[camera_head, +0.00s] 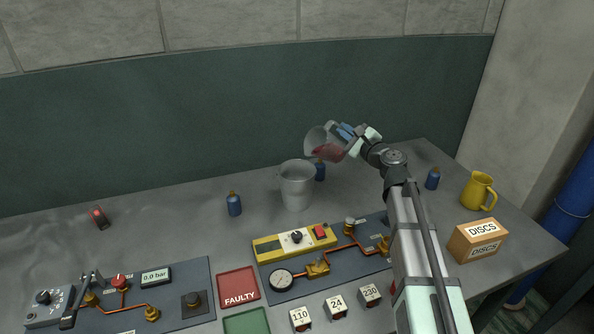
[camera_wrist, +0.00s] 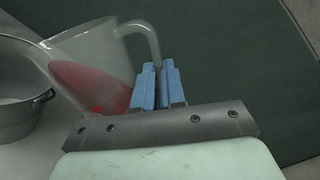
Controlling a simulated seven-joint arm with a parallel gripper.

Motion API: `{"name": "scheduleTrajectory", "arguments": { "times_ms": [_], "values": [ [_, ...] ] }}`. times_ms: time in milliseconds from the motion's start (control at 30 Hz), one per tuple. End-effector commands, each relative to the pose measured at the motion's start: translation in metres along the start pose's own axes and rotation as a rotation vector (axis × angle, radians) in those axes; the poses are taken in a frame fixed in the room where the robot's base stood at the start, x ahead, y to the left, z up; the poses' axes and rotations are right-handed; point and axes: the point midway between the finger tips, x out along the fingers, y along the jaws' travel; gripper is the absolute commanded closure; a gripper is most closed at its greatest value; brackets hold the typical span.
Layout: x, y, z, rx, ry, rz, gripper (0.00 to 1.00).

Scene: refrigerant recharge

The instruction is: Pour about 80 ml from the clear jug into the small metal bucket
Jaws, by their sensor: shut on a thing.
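The clear jug (camera_head: 322,144) is held in the air by my gripper (camera_head: 346,131), above and to the right of the metal bucket. It is tilted toward the bucket, with red liquid (camera_head: 329,152) gathered in its lower side. In the wrist view the blue fingers (camera_wrist: 161,82) are shut on the handle of the jug (camera_wrist: 104,50). The small metal bucket (camera_head: 297,188) stands upright on the bench; its rim and side show at the left of the wrist view (camera_wrist: 22,112). I cannot tell whether liquid is flowing or lies in the bucket.
Blue bottles stand left of the bucket (camera_head: 234,204), behind it (camera_head: 320,172) and at the right (camera_head: 432,179). A yellow jug (camera_head: 479,191) and a DISCS box (camera_head: 478,239) are at the right. Gauge panels (camera_head: 285,282) and a red FAULTY tray (camera_head: 238,287) lie in front.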

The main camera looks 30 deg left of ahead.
Motion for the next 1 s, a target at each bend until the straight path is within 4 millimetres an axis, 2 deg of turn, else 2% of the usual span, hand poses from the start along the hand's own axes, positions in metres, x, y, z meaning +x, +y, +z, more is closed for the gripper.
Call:
{"name": "scheduleTrajectory", "arguments": {
  "times_ms": [1000],
  "values": [
    [0.000,-0.004,0.019,-0.175,-0.006,-0.007,1.00]
  ]
}}
